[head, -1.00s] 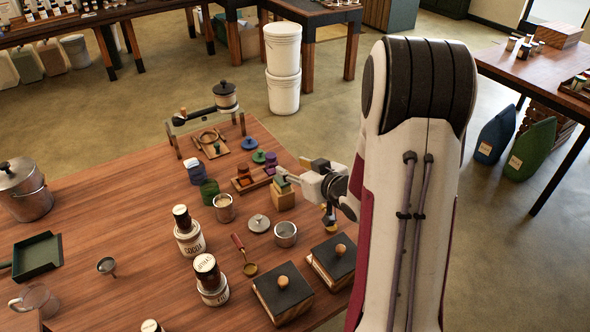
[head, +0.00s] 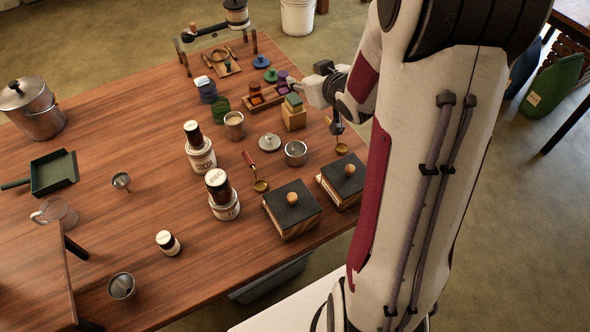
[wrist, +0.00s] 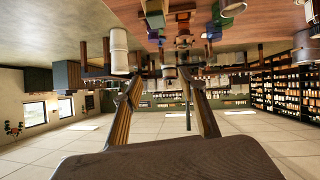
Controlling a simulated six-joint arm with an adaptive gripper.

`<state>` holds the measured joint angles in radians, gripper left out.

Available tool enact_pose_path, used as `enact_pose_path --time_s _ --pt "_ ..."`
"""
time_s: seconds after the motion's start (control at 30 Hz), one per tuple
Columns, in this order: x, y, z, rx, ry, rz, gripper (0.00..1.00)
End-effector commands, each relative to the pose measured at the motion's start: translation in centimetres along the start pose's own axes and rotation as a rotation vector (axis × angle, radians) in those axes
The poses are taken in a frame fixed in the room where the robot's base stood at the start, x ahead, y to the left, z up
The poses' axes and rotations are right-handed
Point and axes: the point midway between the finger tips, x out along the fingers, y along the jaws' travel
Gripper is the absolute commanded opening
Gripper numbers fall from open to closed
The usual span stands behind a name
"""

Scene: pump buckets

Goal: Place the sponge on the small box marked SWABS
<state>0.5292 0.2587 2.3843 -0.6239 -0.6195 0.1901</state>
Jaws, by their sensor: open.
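The sponge (head: 293,101), a small green block, rests on top of a small yellowish wooden box (head: 294,119) near the table's far right edge. No SWABS lettering can be read on the box at this size. In the wrist view, which shows the scene upside down, the sponge (wrist: 155,20) and box are at the top edge. My gripper (head: 300,86) is just behind and above the sponge, apart from it. In the wrist view its two fingers (wrist: 160,75) are spread with nothing between them.
A rack with coloured pieces (head: 266,97) stands left of the box. A metal cup (head: 295,153), a grey lid (head: 269,142) and black-topped boxes (head: 292,207) are nearer.

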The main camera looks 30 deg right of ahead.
Motion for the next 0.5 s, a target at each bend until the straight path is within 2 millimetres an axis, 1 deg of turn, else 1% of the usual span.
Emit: enact_pose_path --time_s 0.03,0.2,0.37,0.5 --pt "-0.7 -0.3 -0.7 -0.010 -0.010 0.012 0.41" --pt "-3.0 -1.0 -1.7 -0.025 -0.066 0.053 0.41" --pt "-5.5 -1.9 -2.4 -0.029 -0.118 0.083 0.41" --pt "-7.9 -2.9 -2.7 -0.027 -0.162 0.099 0.41"
